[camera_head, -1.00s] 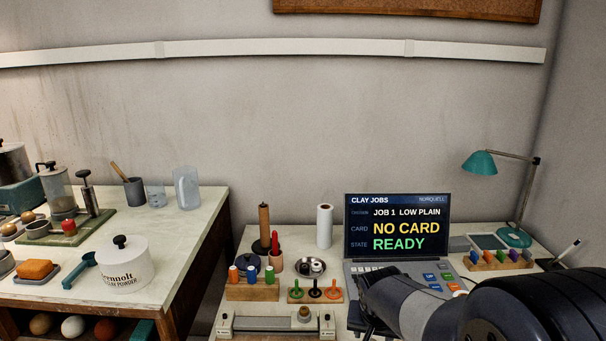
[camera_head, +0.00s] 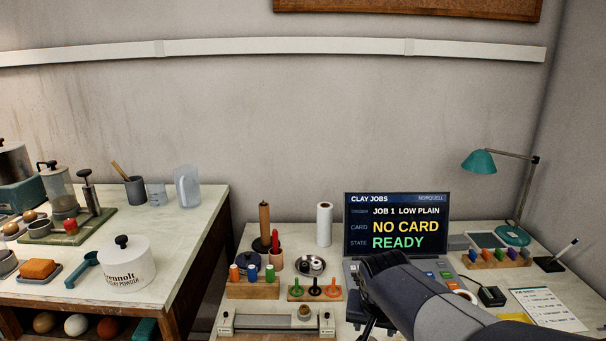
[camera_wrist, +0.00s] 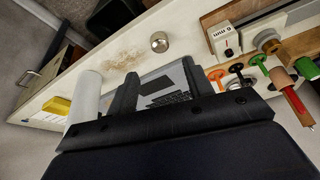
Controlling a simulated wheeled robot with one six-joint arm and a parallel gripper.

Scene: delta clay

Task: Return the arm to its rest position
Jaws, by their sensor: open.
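My arm (camera_head: 425,299) reaches in from the lower right of the head view, in front of the console with the screen (camera_head: 397,226). The screen reads "NO CARD" and "READY". My gripper (camera_wrist: 162,86) shows in the wrist view with its two dark fingers apart and nothing between them. The grey console with dark keys (camera_wrist: 168,84) lies beyond the fingers, apart from them. In the head view the fingers are mostly hidden by the arm.
A rack of coloured pegs (camera_head: 253,289), a small green-black-orange stand (camera_head: 315,292) and a roller bar (camera_head: 275,322) stand left of the arm. A teal lamp (camera_head: 480,162), black box (camera_head: 491,296) and printed sheet (camera_head: 548,308) are at right. A white pot (camera_head: 124,265) is on the left table.

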